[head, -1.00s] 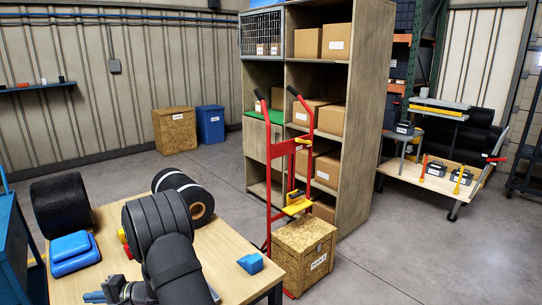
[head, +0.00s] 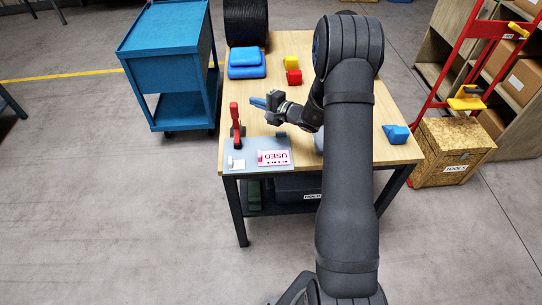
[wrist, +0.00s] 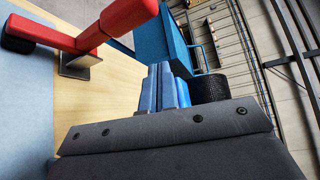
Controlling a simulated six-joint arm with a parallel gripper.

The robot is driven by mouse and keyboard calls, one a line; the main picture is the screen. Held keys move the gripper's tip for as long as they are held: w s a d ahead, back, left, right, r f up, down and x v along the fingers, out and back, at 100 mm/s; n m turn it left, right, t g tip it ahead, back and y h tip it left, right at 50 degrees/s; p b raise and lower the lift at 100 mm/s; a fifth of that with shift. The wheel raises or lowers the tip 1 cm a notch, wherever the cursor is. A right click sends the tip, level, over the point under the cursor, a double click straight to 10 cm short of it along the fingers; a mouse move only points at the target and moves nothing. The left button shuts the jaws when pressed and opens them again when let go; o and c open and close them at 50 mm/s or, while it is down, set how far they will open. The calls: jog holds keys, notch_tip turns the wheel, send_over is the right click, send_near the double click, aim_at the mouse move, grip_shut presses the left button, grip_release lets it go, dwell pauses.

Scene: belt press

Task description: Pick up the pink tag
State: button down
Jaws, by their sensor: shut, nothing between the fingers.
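The pink tag (head: 274,157), marked "USED", lies flat on a grey-blue mat (head: 249,166) at the table's near left corner. In the wrist view only part of the mat (wrist: 22,110) shows, and the tag is not seen. My gripper (head: 257,102) is above the table, beyond the tag in the head view, with its blue fingers pointing left. In the wrist view its blue fingers (wrist: 165,86) are together and empty. The gripper is apart from the tag.
A red-handled tool (head: 236,125) stands at the mat's far left, also close in the wrist view (wrist: 92,38). A small white piece (head: 237,163) lies left of the tag. A blue cart (head: 165,35) stands left.

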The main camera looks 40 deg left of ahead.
jog(key=c, duration=2.2)
grip_release()
jog(key=c, duration=1.4)
grip_release()
jog(key=shift+s, duration=0.1)
notch_tip(320, 180, up, 6)
jog(key=r+n+t+h, duration=0.1)
jog(key=n+t+h, duration=0.1)
jog(key=n+h, duration=1.1)
send_over(259, 153)
jog(key=m+h, duration=0.3)
jog(key=f, duration=1.2)
jog(key=shift+s+d+f, duration=0.1)
jog(key=shift+s+d, duration=0.1)
jog(key=shift+d, duration=0.1)
jog(key=shift+w+a+f, duration=0.1)
jog(key=shift+a+f, duration=0.05)
jog(key=shift+f, duration=1.25)
jog(key=shift+w+a+f, duration=0.1)
jog(key=shift+f, duration=1.3)
